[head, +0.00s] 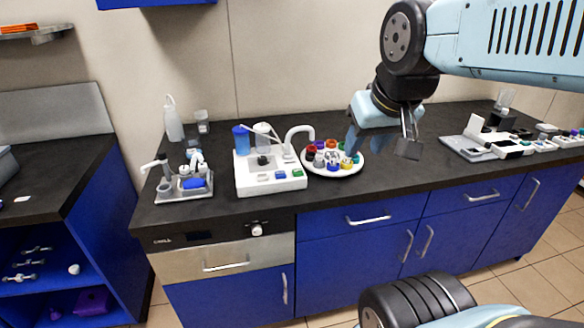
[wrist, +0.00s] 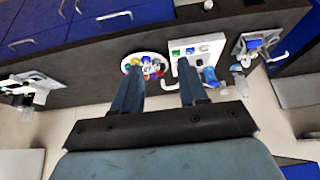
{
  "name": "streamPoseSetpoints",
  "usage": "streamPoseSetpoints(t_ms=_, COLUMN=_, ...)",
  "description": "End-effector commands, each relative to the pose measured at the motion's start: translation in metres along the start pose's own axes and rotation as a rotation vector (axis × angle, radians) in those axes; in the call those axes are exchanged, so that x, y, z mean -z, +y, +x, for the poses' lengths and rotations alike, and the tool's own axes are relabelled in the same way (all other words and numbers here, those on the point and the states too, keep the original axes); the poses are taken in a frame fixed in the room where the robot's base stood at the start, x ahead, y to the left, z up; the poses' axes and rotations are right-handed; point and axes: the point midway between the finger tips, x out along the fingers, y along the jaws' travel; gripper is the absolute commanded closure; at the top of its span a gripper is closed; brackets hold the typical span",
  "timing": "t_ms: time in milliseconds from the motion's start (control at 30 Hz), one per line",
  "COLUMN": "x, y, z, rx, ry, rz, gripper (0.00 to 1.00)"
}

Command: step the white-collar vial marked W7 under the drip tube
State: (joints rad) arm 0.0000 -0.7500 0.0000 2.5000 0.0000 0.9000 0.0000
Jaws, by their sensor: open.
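Several vials with coloured collars stand in a ring on a round white carousel (head: 345,173) at mid-counter. The marks are too small to read, so I cannot pick out W7. A white arched drip tube (head: 299,130) rises from the white bioreactor unit (head: 270,187) and bends over towards the carousel's left side. Which vial is under its tip cannot be told. My gripper (head: 354,142) is open and empty, above the back right of the carousel. In the wrist view its fingers (wrist: 158,70) frame the carousel (wrist: 126,62) and the unit (wrist: 176,74).
The unit bears blue and clear vessels, and small coloured blocks on its front, including a green one (head: 297,173). A grey tray (head: 185,196) of small ware and a wash bottle (head: 173,120) stand left. White equipment (head: 470,147) stands right. Counter right of the carousel is clear.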

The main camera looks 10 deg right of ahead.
Motion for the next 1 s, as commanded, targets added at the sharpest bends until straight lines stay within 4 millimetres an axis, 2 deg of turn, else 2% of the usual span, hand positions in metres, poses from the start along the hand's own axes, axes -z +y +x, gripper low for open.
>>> streamPoseSetpoints(t_ms=67, x=0.0, y=0.0, z=0.0, rx=0.0, ry=0.0, rz=0.0, gripper=0.61)
streamPoseSetpoints(t_ms=467, x=0.0, y=0.0, z=0.0, rx=0.0, ry=0.0, rz=0.0, gripper=1.0)
streamPoseSetpoints(t_ms=1000, x=0.0, y=0.0, z=0.0, rx=0.0, ry=0.0, rz=0.0, gripper=1.0)
